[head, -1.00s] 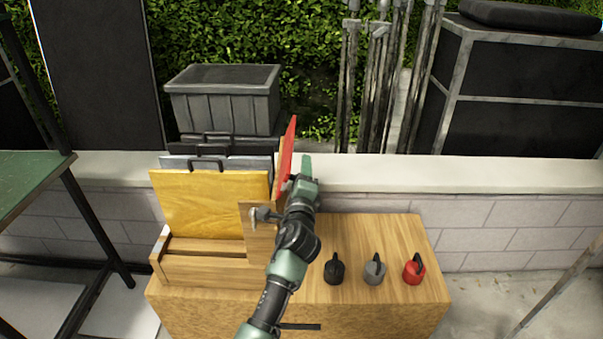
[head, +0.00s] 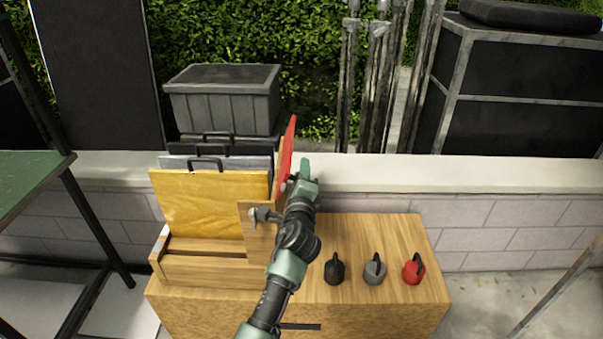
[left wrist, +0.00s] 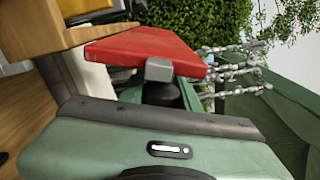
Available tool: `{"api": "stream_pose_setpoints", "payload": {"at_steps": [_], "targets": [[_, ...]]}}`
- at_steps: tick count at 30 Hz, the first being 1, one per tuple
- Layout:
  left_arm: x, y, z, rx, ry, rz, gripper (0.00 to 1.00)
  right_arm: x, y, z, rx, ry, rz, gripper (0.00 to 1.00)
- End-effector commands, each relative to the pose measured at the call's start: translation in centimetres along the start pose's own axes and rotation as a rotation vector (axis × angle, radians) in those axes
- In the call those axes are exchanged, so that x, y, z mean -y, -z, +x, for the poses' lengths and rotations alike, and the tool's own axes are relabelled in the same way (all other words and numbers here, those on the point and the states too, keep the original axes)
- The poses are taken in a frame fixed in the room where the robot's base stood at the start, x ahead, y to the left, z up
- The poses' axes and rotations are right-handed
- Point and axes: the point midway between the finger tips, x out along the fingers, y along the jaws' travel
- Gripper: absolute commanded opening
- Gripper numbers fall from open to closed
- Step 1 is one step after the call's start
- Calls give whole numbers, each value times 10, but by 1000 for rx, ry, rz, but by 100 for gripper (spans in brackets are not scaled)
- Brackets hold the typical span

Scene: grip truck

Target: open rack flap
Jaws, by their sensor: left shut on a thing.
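The wooden rack (head: 195,265) stands on the left of a wooden cabinet top and holds upright panels, a yellow one (head: 205,205) in front. The rack flap (head: 286,158), with a red face, stands up at the rack's right end, tilted slightly to the right. In the left wrist view the red flap (left wrist: 150,48) lies right beyond the gripper. My left gripper (head: 301,178) is at the flap's right side, shut on it; the fingertips are largely hidden by the hand. The left wrist view shows a grey block (left wrist: 159,69) against the red face. My right gripper is not in view.
Black (head: 334,268), grey (head: 374,268) and red (head: 413,268) small handled items stand on the cabinet top (head: 400,235), right of my arm. A low block wall (head: 480,175) runs behind. A grey bin (head: 222,98) stands behind the rack. A green-topped table (head: 30,185) is at left.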

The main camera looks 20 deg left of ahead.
Motion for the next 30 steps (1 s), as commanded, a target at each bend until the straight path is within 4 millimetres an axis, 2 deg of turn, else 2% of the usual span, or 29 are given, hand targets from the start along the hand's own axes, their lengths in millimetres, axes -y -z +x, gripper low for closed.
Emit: {"api": "stream_pose_setpoints", "payload": {"at_steps": [23,30], "targets": [[-3,0,0,0,-6,-2,0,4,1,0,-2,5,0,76],[7,-16,0,2,-6,-233,0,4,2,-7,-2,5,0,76]]}}
